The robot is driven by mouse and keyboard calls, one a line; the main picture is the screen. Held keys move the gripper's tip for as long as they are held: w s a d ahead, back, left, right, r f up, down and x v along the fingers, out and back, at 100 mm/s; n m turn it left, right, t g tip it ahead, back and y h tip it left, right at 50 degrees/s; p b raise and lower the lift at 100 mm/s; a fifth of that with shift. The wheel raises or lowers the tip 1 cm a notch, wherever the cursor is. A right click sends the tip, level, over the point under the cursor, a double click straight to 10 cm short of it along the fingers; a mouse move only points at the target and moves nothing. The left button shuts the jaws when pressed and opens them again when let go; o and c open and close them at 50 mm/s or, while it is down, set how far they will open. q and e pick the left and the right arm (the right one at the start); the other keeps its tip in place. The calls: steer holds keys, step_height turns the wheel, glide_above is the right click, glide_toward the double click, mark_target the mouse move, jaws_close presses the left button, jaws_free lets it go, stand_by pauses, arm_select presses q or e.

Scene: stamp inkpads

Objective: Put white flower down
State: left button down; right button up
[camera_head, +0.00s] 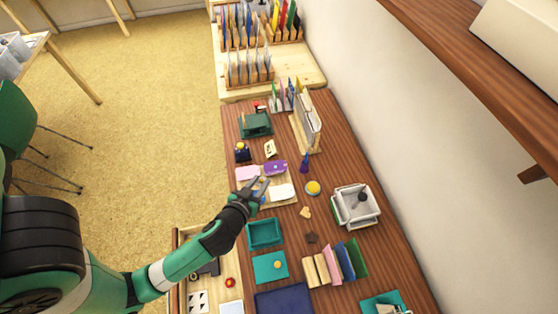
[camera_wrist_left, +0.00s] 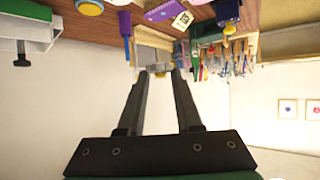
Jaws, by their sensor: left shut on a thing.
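My left gripper (camera_head: 261,184) reaches in over the middle of the wooden table, above the pink, purple and white pads. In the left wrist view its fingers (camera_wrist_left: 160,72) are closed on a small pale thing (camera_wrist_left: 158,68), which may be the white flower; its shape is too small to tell. A purple inkpad (camera_head: 276,167) lies just beyond the gripper, a pink one (camera_head: 247,173) to its left, and a white sheet or pad (camera_head: 284,191) to its right. My right gripper is not in view.
A yellow round tin (camera_head: 313,187) and purple stamp (camera_head: 304,163) stand to the right. A tan flower shape (camera_head: 305,212) and dark star shape (camera_head: 311,238) lie nearer. A teal tray (camera_head: 265,233) is below the wrist. Upright cards (camera_head: 336,262) stand at lower right.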

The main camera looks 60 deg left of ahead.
arm_select(q)
steer(key=shift+a+f, duration=0.15)
steer(key=shift+f, duration=0.15)
steer(key=a+r+b+x, duration=0.1)
steer(key=b+x, duration=0.2)
steer(key=x, duration=0.6)
steer(key=b, duration=0.2)
glide_above(274, 170)
steer(key=f, duration=0.3)
steer(key=s+f, duration=0.1)
steer(key=f, duration=0.1)
steer(key=shift+d, duration=0.4)
steer(key=shift+w+a+f, duration=0.2)
steer(key=shift+w+f, duration=0.1)
steer(key=shift+w, duration=0.05)
steer(key=shift+w+a+f+b, duration=0.1)
steer(key=shift+a+f+b, duration=0.1)
steer(key=shift+f+b, duration=1.3)
steer(key=shift+f, duration=0.35)
